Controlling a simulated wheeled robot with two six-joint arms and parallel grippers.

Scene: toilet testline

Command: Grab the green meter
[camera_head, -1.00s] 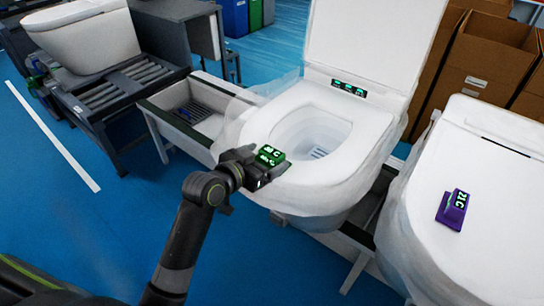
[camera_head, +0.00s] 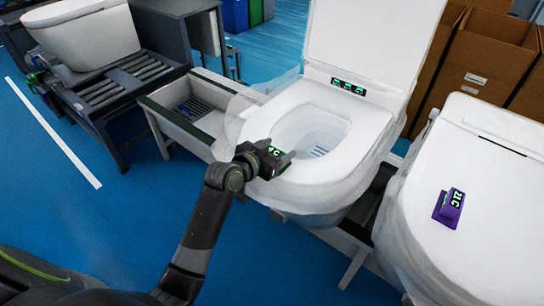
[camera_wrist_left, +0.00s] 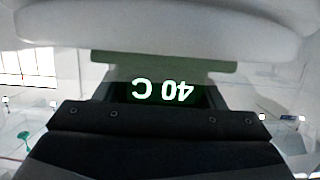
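The green meter (camera_head: 276,152) sits on the front rim of the white toilet (camera_head: 330,187) and is partly hidden by my left gripper (camera_head: 279,164). In the left wrist view the meter (camera_wrist_left: 165,65) is close in front of the gripper, its lit "40 C" display upside down. My left gripper is right at the meter, with a finger beside it. Whether the fingers are closed on it cannot be made out. My right gripper is out of view.
A purple meter (camera_head: 449,207) stands on the closed lid of another toilet (camera_head: 480,160) at the right. Cardboard boxes (camera_head: 485,65) stand behind. Another toilet (camera_head: 85,35) rests on a roller stand (camera_head: 115,90) at the far left. Blue floor lies open at the left.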

